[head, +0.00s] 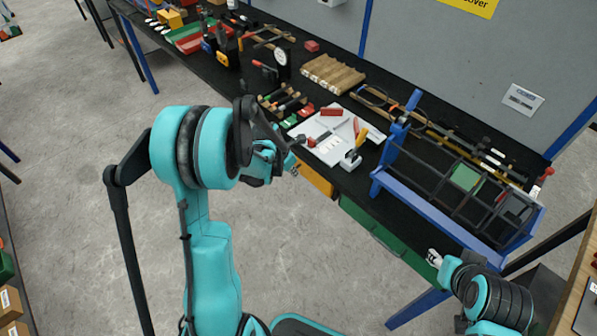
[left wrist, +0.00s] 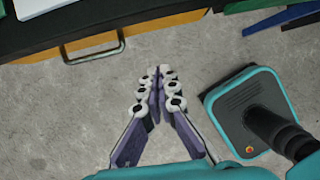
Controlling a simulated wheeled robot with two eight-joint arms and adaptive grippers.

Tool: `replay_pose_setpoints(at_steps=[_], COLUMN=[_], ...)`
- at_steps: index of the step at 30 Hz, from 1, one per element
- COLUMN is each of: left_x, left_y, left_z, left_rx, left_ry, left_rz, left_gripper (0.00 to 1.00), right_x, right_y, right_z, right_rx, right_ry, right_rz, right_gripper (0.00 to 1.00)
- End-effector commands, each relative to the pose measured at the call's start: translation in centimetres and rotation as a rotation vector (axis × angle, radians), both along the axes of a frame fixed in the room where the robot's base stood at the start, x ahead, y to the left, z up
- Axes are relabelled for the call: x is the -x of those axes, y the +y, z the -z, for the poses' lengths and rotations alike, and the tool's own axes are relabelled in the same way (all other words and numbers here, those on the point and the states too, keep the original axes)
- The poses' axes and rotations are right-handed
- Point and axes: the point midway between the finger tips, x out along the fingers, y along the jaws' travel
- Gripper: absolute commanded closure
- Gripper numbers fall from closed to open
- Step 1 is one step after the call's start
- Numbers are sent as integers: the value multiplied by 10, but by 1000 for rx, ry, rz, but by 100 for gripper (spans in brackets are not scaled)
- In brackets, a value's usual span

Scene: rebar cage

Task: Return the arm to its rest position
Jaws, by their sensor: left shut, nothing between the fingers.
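My left arm, in teal, rises from the bottom of the head view and bends at a large joint. My left gripper (head: 294,168) is at its end, small and partly hidden by the wrist, in front of the bench edge. In the left wrist view my left gripper (left wrist: 159,82) has its fingers together and empty, above the bare floor. My right gripper (head: 434,257) shows only as a small pale tip by the bench's front edge at the lower right. Its finger opening is not clear.
The black bench (head: 219,75) carries tools, bins and a white tray (head: 327,128). A dark rebar cage (head: 463,176) sits in a blue frame (head: 437,216) at the right. Below the bench is a green drawer (head: 385,237). Grey floor (head: 85,125) is open at the left.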

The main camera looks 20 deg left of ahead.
Motion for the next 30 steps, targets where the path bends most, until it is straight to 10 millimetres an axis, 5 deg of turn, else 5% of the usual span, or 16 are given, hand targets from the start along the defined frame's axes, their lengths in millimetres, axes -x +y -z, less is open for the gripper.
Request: replay_pose_setpoints(at_steps=[10, 14, 21, 30], left_x=[3, 12, 60, 142], left_y=[-1, -11, -47, -84], left_z=[-8, -31, -102, -152], left_rx=[-9, -83, -405, -879], left_ry=[-5, -41, -168, -275], left_rz=[21, 178, 818, 1680], left_gripper=[100, 100, 100, 100], right_x=[0, 0, 0, 0], right_y=[0, 0, 0, 0], right_z=[-1, 0, 4, 9], right_rx=[0, 0, 0, 0], right_ry=[0, 0, 0, 0], right_rz=[0, 0, 0, 0], right_gripper=[60, 60, 60, 60])
